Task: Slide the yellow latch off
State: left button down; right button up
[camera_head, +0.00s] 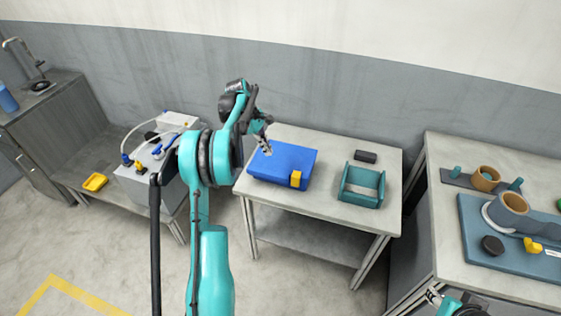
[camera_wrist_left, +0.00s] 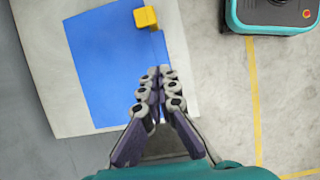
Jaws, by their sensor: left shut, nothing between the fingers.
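The yellow latch (camera_head: 296,179) is a small block on the front right edge of the flat blue box (camera_head: 281,161), which lies on the middle table. In the left wrist view the latch (camera_wrist_left: 146,18) sits at the edge of the blue box (camera_wrist_left: 98,65), ahead of the fingertips and apart from them. My left gripper (camera_head: 267,149) is at the far left end of the box, shut and empty; its closed fingers (camera_wrist_left: 158,74) also show in the wrist view. Part of my right gripper (camera_head: 433,296) shows at the bottom right, far from the box; its jaw state is unclear.
A teal open holder (camera_head: 362,203) and a dark block (camera_head: 365,157) stand right of the box on the table (camera_head: 318,207). A right-hand bench (camera_head: 446,230) holds reel parts. A grey machine with cables (camera_head: 138,190) stands left. Bare tabletop lies between box and holder.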

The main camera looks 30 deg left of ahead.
aim_at(286, 176)
pick_arm(q)
jog(key=b+x, duration=0.2)
jog(key=x, duration=0.3)
jog(key=b+x, duration=0.1)
jog(key=x, duration=0.4)
jog(key=shift+w+a+f+b, duration=0.1)
jog(key=shift+a+f+b, duration=0.05)
jog(key=shift+f+b, duration=0.2)
jog(key=d, duration=0.1)
jog(key=d+b, duration=0.1)
jog(key=d, duration=0.1)
jog(key=shift+w+d+r, duration=0.1)
jog(key=shift+w+r, duration=0.05)
jog(key=shift+w, duration=0.2)
jog(key=shift+w+d, duration=0.1)
jog(key=shift+d, duration=0.25)
jog(key=shift+r, duration=0.1)
jog(key=shift+d, duration=0.1)
jog(key=w+d, duration=0.1)
jog(key=d, duration=0.6)
jog(key=shift+w+d, duration=0.25)
jog(key=shift+w, duration=0.15)
